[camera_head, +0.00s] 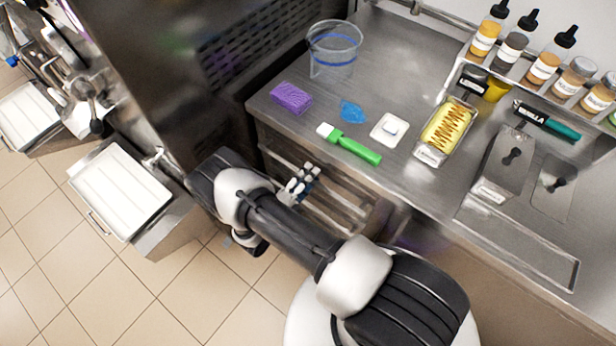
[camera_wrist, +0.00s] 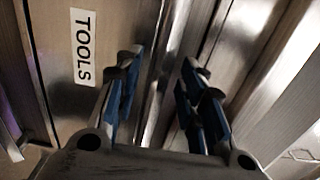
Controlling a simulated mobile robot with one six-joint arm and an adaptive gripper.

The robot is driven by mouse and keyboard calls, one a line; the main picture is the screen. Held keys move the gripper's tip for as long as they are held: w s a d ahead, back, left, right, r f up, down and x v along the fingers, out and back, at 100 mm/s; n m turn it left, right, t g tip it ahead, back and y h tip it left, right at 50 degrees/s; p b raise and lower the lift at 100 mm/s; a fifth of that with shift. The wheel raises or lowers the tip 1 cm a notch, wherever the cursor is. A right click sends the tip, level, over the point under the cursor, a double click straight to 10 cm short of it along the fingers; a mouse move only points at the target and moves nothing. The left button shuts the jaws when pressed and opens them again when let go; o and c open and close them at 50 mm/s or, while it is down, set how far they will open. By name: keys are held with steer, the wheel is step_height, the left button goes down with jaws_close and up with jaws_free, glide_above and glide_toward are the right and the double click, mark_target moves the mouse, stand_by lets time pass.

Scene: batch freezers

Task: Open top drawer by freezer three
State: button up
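The metal drawers (camera_head: 335,205) sit under the counter, beside the tall dark machine. A drawer front with a white TOOLS label (camera_wrist: 84,46) fills the left of the wrist view. My gripper (camera_head: 303,180) is at the upper part of the drawers in the head view. In the wrist view my gripper (camera_wrist: 158,85) has its two blue-padded fingers apart. Shiny metal edges run between and beyond the fingers. I cannot tell whether one is the drawer handle or whether the fingers touch it. My arm hides part of the drawers.
The steel counter (camera_head: 395,60) above holds a purple sponge (camera_head: 291,97), a green-handled brush (camera_head: 356,149), a clear container (camera_head: 333,50) and a tray of yellow food (camera_head: 446,130). The dark machine (camera_head: 165,60) stands close on the left. Tiled floor (camera_head: 70,270) is free at lower left.

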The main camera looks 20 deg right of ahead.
steer(key=shift+c, duration=0.3)
jaws_close()
stand_by(0.5)
